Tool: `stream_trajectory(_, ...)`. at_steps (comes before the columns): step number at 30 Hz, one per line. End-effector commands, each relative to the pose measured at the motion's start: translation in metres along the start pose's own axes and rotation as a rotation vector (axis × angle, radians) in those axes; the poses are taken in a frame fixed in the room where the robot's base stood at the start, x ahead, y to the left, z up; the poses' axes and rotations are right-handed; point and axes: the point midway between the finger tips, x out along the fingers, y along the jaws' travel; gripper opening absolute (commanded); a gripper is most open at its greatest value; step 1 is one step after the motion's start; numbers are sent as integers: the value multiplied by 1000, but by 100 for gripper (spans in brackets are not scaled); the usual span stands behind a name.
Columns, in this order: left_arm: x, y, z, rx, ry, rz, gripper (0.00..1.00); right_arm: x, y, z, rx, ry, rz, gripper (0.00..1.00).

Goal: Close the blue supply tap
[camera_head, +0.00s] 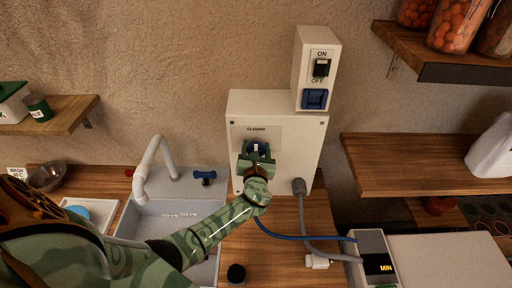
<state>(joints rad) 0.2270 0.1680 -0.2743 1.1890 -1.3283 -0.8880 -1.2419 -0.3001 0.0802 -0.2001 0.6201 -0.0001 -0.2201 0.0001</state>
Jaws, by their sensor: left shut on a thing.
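A pale wall box (304,135) carries a plate marked CLOSED. The blue supply tap (259,147) sits just below that word, mostly hidden by my gripper. My left gripper (257,154) is shut on the tap's handle, its arm reaching up from the lower left across the sink. The handle's exact angle cannot be told. My right gripper is not in view.
A switch box (301,67) marked ON and OFF is above. A white faucet (147,170) and a small blue handle (204,176) stand at the sink (150,228). A grey hose (302,215) and blue hose (280,236) run to a unit marked MIN (371,245). A shelf (410,165) juts out right.

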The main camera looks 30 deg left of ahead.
Motion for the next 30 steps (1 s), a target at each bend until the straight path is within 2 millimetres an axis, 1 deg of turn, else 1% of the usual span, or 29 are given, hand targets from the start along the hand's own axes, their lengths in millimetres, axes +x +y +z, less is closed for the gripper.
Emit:
stream_trajectory(14,0,0,0,17,0,0,32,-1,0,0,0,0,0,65)
stream_trajectory(15,0,0,0,17,0,0,61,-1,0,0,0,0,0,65)
stream_trajectory(17,0,0,0,17,0,0,77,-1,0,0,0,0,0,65)
stream_trajectory(26,-1,0,0,15,0,0,77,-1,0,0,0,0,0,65)
stream_trajectory(29,-9,0,-2,15,2,-2,77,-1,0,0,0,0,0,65)
stream_trajectory(30,-15,0,-1,15,1,-2,77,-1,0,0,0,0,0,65)
